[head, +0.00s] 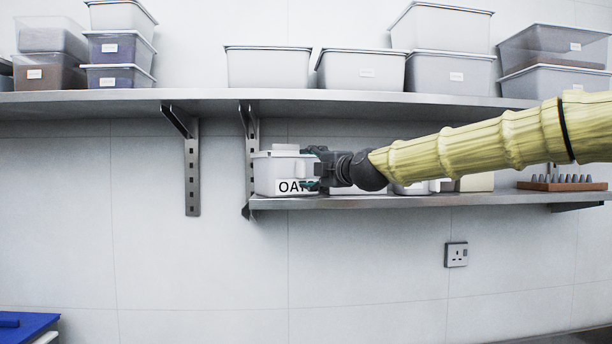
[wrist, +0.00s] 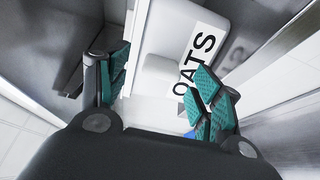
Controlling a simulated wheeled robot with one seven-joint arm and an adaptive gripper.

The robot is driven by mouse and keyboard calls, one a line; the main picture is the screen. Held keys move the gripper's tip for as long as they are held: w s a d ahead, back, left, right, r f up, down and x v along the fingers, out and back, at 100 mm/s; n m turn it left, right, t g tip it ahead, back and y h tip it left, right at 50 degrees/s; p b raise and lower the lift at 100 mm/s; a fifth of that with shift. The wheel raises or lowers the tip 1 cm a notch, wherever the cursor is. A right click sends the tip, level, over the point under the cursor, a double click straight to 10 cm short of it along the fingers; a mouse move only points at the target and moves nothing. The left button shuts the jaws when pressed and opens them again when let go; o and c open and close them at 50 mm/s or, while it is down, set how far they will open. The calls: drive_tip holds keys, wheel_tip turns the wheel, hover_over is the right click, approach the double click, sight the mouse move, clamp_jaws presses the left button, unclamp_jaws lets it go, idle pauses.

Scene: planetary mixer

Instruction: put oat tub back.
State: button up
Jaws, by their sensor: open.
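The oat tub (head: 268,176) is a white lidded tub with a black "OATS" label. It stands upright at the left end of the lower wall shelf (head: 420,200). My gripper (head: 312,168) is at its right side, and a finger hides the end of the label. In the wrist view the tub (wrist: 158,62) lies ahead, its label running up the right. My gripper (wrist: 160,78) is open there, with teal pads apart on both sides of a pale part of the tub. I cannot tell whether either pad touches it.
A shelf bracket (head: 249,150) rises at the tub's left. The upper shelf (head: 300,96) carries several lidded bins above. Pale containers (head: 475,182) and a rack of grey cones (head: 561,182) stand further right on the lower shelf. A blue item (head: 25,325) shows at bottom left.

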drive_tip(key=b+v, duration=0.3)
drive_tip(key=v, duration=0.5)
drive_tip(key=shift+b, duration=0.35)
drive_tip(key=shift+d, duration=0.1)
